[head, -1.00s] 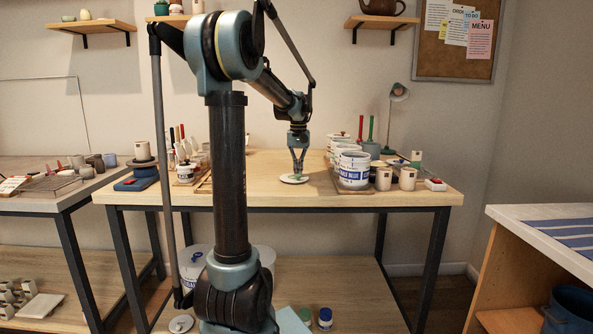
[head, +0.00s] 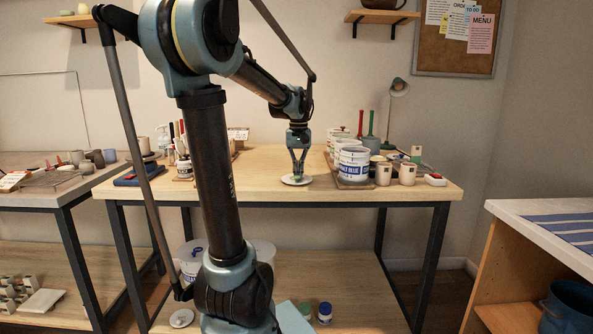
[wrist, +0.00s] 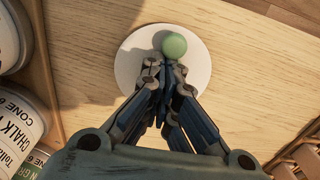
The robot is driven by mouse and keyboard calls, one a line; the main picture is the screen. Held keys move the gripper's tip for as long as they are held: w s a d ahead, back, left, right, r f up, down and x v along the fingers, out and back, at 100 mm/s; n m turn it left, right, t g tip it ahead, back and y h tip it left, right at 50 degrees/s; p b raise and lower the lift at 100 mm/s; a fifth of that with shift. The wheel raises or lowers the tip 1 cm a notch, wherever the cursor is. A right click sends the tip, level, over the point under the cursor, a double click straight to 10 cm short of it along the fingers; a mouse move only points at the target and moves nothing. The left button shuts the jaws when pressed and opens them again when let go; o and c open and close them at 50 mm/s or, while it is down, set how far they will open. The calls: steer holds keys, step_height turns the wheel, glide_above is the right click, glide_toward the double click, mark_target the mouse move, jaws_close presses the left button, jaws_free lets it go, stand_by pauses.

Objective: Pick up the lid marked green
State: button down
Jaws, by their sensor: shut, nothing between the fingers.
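The lid is a flat white disc (wrist: 196,81) with a round green knob (wrist: 174,45). It lies on the wooden table, and in the head view the lid (head: 288,181) is near the table's front edge. My gripper (wrist: 165,72) points down over the lid with its fingers shut and nothing between them. In the wrist view the fingertips are beside the knob, which sticks out past them and is not enclosed. Whether they touch the knob or the disc I cannot tell. In the head view my gripper (head: 298,174) hides part of the lid.
White labelled jars (head: 353,167) stand close to the right of the lid. Beige cups (head: 407,174) are farther right. A small jar (head: 184,169) and a blue device (head: 139,175) are on the left. The tabletop between the lid and the left items is mostly clear.

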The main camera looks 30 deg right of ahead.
mark_target(297, 177)
steer(key=s+a, duration=0.1)
steer(key=s, duration=0.1)
steer(key=s+a, duration=0.2)
steer(key=s, duration=0.1)
steer(key=shift+s+a, duration=0.25)
steer(key=shift+s, duration=0.05)
steer(key=shift+w, duration=0.1)
